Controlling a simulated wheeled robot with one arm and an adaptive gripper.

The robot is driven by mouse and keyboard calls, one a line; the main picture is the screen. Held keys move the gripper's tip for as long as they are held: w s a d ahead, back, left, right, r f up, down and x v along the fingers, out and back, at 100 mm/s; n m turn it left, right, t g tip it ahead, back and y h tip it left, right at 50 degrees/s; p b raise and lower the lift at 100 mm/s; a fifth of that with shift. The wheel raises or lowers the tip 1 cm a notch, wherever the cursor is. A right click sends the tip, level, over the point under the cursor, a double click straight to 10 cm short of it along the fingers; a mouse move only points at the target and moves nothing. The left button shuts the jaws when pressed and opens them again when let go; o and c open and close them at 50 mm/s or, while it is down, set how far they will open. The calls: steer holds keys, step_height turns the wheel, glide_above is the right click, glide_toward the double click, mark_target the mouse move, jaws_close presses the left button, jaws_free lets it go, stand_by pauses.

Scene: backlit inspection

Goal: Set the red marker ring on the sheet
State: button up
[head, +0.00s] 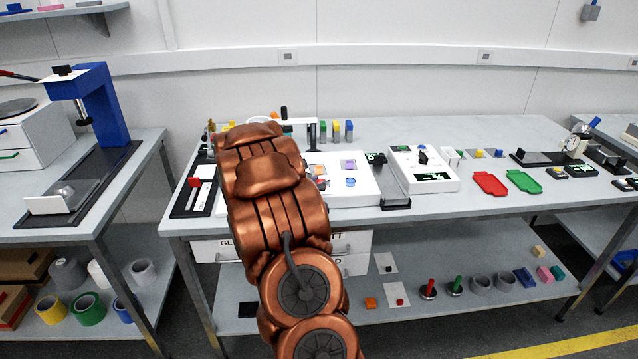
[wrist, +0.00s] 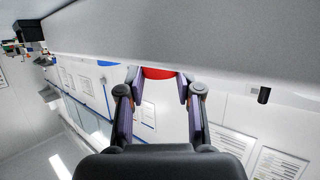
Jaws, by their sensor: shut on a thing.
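In the wrist view my gripper (wrist: 159,82) is closed around a red thing (wrist: 158,73), which I take to be the marker ring. Only its lower red edge shows between the fingertips, just below a broad grey surface; its full shape is hidden. In the head view my copper arm covers my gripper and the red ring. The white sheet (head: 367,176) appears to be the pale panel on the middle bench, right of my arm.
A white box with a dark display (head: 432,177) stands right of the sheet. A red tray (head: 490,183) and a green tray (head: 523,180) lie farther right. Several coloured blocks stand behind the sheet. A blue press (head: 98,105) stands on the left bench.

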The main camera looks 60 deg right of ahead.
steer(key=shift+f, duration=0.15)
steer(key=o, duration=0.8)
steer(key=shift+r, duration=0.2)
steer(key=shift+a+r, duration=0.2)
steer(key=shift+a, duration=0.3)
steer(key=b+v, duration=0.1)
steer(key=v, duration=1)
steer(key=shift+s+f, duration=0.1)
